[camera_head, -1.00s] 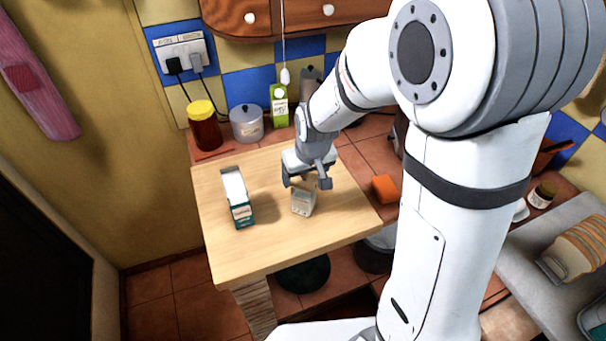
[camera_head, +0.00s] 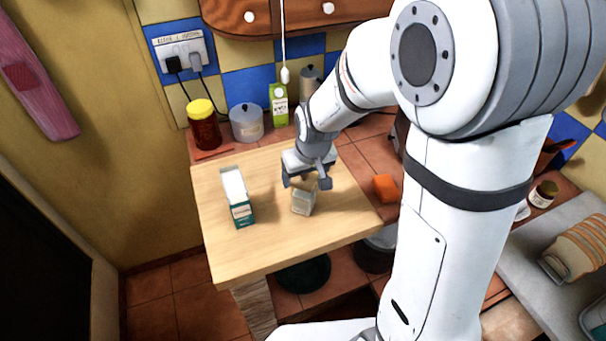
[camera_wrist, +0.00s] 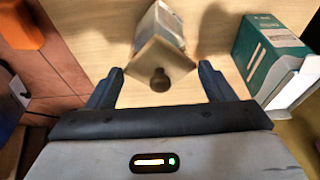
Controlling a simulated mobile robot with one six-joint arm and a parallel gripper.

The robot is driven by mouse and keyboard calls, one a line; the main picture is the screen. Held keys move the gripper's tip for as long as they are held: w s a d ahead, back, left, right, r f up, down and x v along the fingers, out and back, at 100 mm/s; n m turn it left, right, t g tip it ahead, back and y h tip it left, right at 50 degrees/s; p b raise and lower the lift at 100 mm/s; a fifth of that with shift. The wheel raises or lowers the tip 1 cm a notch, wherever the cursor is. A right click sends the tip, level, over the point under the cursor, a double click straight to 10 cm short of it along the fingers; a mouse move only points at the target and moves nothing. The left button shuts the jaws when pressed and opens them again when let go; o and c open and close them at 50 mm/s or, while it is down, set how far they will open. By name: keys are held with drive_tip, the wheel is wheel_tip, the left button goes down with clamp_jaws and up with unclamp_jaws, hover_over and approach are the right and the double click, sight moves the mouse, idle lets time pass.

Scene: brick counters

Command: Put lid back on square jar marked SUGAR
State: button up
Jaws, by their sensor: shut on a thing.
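The square jar (camera_head: 303,201), pale with faint marks on its front, stands upright on the wooden board. Its lettering is too small to read. In the wrist view the jar (camera_wrist: 166,22) shows beyond a tan square lid (camera_wrist: 158,60) with a dark round knob. My gripper (camera_head: 307,184) is over the jar, pointing down. In the wrist view my gripper (camera_wrist: 160,70) has a finger on each side of the lid and is shut on it. The lid is at the jar's mouth; I cannot tell whether it rests fully on the rim.
A teal-and-white carton (camera_head: 238,200) stands left of the jar on the wooden board (camera_head: 270,248). An orange block (camera_head: 386,188) lies to the right. A red jar with yellow lid (camera_head: 204,125), a grey pot (camera_head: 246,124) and a green carton (camera_head: 279,106) stand behind. The board's front is clear.

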drive_tip(key=o, duration=1)
drive_tip(key=shift+r, duration=0.15)
drive_tip(key=shift+w+r+p, duration=0.1)
drive_tip(key=shift+r+p, duration=2.2)
drive_tip(key=shift+r, duration=1.1)
clamp_jaws()
drive_tip(key=shift+f, duration=0.2)
drive_tip(key=shift+f+b, duration=1.95)
drive_tip(key=shift+f, duration=0.05)
